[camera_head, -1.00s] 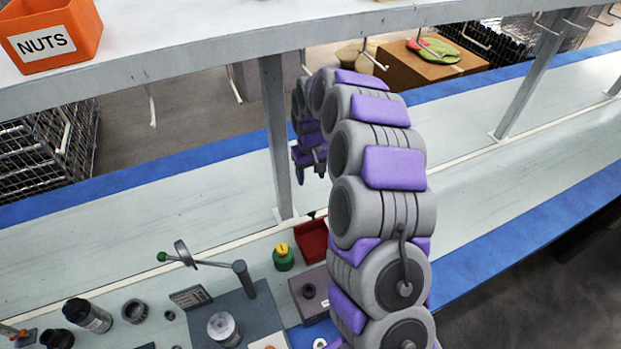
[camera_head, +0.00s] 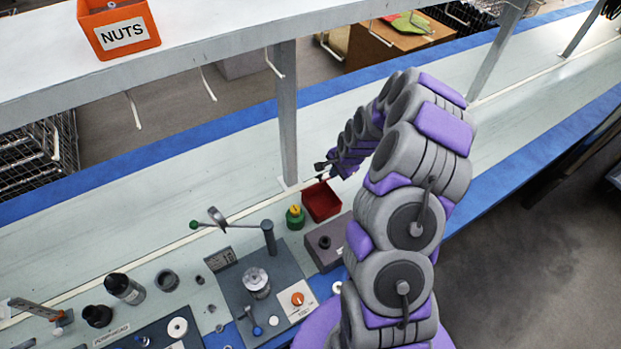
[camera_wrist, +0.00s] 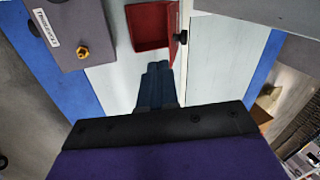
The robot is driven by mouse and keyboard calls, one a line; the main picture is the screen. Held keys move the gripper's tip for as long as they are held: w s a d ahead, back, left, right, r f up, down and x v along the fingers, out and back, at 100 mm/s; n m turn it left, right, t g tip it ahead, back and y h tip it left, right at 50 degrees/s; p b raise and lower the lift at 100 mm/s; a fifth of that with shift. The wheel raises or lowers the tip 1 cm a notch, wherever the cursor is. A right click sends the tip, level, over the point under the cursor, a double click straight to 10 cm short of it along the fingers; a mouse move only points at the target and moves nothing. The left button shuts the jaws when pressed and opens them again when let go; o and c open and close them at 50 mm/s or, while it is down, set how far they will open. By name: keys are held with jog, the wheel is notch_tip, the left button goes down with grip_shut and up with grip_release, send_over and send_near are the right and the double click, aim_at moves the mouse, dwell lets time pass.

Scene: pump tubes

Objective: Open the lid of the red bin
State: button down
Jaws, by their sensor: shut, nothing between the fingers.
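The red bin (camera_head: 321,202) stands on the bench near the shelf post in the head view, and its inside shows from above. It also shows at the top of the wrist view (camera_wrist: 150,28). There, a thin red panel with a black knob (camera_wrist: 182,36) stands nearly edge-on along the bin's right side; it looks like the lid, swung open. My gripper (camera_wrist: 158,68) is shut and empty, its fingertips just in front of the bin in that picture. In the head view, my gripper (camera_head: 326,167) is small, above and behind the bin; contact cannot be told.
A green bottle with a yellow top (camera_head: 295,217) stands left of the bin. A grey-purple box (camera_head: 328,241) is in front of it. The shelf post (camera_head: 287,115) rises close behind. A pump fixture (camera_head: 257,285) and an orange NUTS bin (camera_head: 120,30) are at left.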

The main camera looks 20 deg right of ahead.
aim_at(320, 175)
jog(key=d+f, duration=0.4)
jog(key=w+a+f+b, duration=0.1)
jog(key=w+f, duration=0.1)
jog(key=w+f+b, duration=0.2)
jog(key=w+a+f+b, duration=0.1)
jog(key=w+f+b, duration=0.1)
jog(key=shift+w+a+f, duration=0.25)
jog(key=shift+w+a, duration=0.05)
jog(key=shift+a+r, duration=0.1)
jog(key=shift+a, duration=1.15)
jog(key=shift+d, duration=0.35)
jog(key=shift+w+d+g, duration=0.3)
jog(key=shift+w+d, duration=0.25)
jog(key=shift+w+a+r+m+g+b, duration=0.1)
jog(key=shift+w+r+m+g+b, duration=0.25)
jog(key=shift+w, duration=0.25)
jog(key=shift+w+a, duration=0.1)
jog(key=shift+a, duration=0.45)
